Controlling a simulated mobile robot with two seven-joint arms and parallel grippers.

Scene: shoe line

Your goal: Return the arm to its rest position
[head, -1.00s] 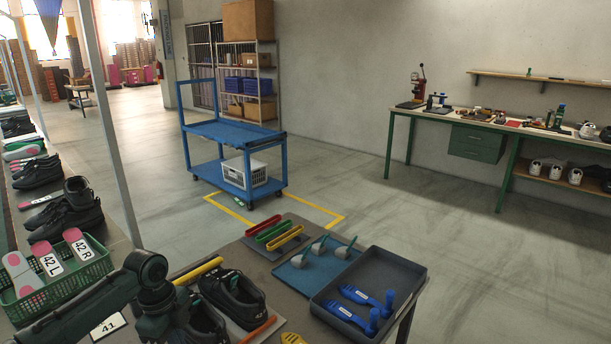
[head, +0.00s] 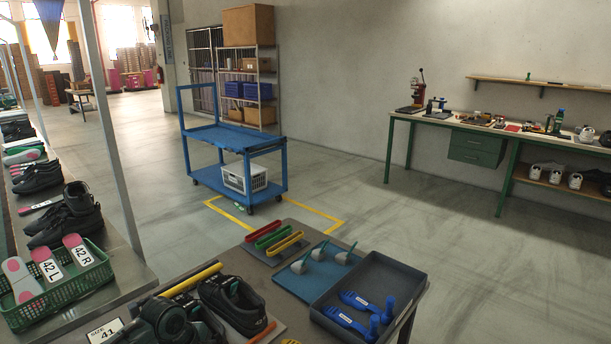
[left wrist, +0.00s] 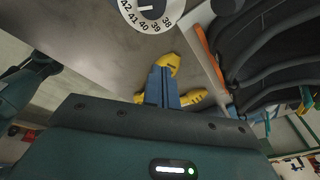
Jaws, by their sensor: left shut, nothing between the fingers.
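My left arm (head: 168,318) shows at the bottom of the head view, low over the near edge of the work table, in front of the pair of black shoes (head: 236,300). Its fingers are out of sight there. In the left wrist view my left gripper (left wrist: 161,72) is shut and empty, with its blue-grey fingers together. A yellow object (left wrist: 170,63) shows behind the fingertips; I cannot tell the gap between them. The black shoes (left wrist: 275,45) lie to the right of the fingers. My right gripper is in neither view.
A white size dial (left wrist: 150,12) lies beyond the fingers. On the table are a grey tray (head: 400,275) with blue tools, a blue mat (head: 292,282) with scoops, and a size 41 card (head: 104,331). A green basket (head: 60,297) of insoles stands at left. A blue cart (head: 232,133) stands behind.

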